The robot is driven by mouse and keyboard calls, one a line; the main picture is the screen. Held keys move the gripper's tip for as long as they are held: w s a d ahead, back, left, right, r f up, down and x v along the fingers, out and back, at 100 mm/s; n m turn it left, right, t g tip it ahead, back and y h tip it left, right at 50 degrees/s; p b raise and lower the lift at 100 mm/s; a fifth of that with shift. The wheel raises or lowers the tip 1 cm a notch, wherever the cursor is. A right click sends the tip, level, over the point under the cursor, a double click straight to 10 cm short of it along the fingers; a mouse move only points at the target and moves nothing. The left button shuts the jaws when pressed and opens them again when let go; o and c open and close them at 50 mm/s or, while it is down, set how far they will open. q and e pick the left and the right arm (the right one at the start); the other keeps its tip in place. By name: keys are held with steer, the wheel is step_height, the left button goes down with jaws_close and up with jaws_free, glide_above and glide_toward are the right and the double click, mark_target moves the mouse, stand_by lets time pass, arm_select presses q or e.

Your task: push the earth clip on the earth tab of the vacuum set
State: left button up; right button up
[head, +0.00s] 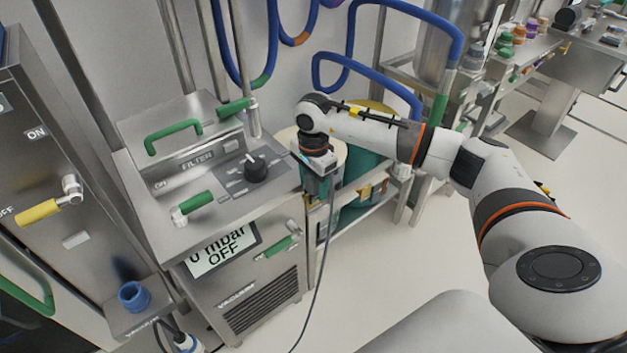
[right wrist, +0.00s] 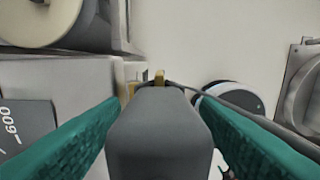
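The vacuum set (head: 262,270) is a steel cabinet with a filter lid, a black knob and a display reading 0 mbar OFF. My right gripper (head: 320,190) points down just beside its right upper edge. In the right wrist view its two green fingers are closed on the dark grey body of the earth clip (right wrist: 160,135). A small brass-coloured piece (right wrist: 159,77) shows at the clip's far end; I cannot tell whether it is the earth tab or part of the clip. In the head view the clip is mostly hidden by the gripper. My left gripper is not in view.
A dark cable (head: 322,265) hangs from the right gripper to the floor. A steel cabinet with a yellow-handled valve (head: 40,211) stands at left. A shelf with green drums (head: 362,175) stands behind the gripper. The floor (head: 400,260) in front is clear.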

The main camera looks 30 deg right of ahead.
steer(key=shift+r, duration=0.1)
step_height(320, 180, up, 12)
steer(key=shift+f+b, duration=0.1)
steer(key=shift+b, duration=0.5)
